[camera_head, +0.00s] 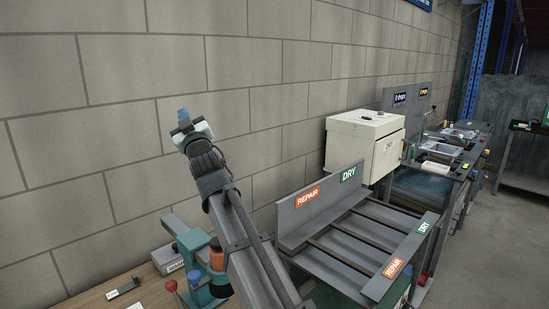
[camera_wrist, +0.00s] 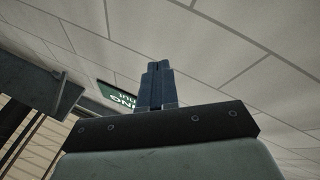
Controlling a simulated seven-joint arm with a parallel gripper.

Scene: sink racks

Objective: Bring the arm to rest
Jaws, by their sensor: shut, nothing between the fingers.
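My arm rises from the bottom of the head view, in front of the block wall. My gripper (camera_head: 183,115) is at its upper end, raised above the bench and pointing up. In the wrist view the blue fingers of my gripper (camera_wrist: 156,68) are together, with nothing between them. The gripper touches nothing that I can see.
A rack with REPAIR and DRY labels (camera_head: 290,243) stands right of my arm. A cream cabinet (camera_head: 350,150) and sinks (camera_head: 448,142) are further back. A wooden bench (camera_head: 92,302) with a teal tool (camera_head: 192,246) is at lower left. The block wall (camera_head: 265,75) runs behind.

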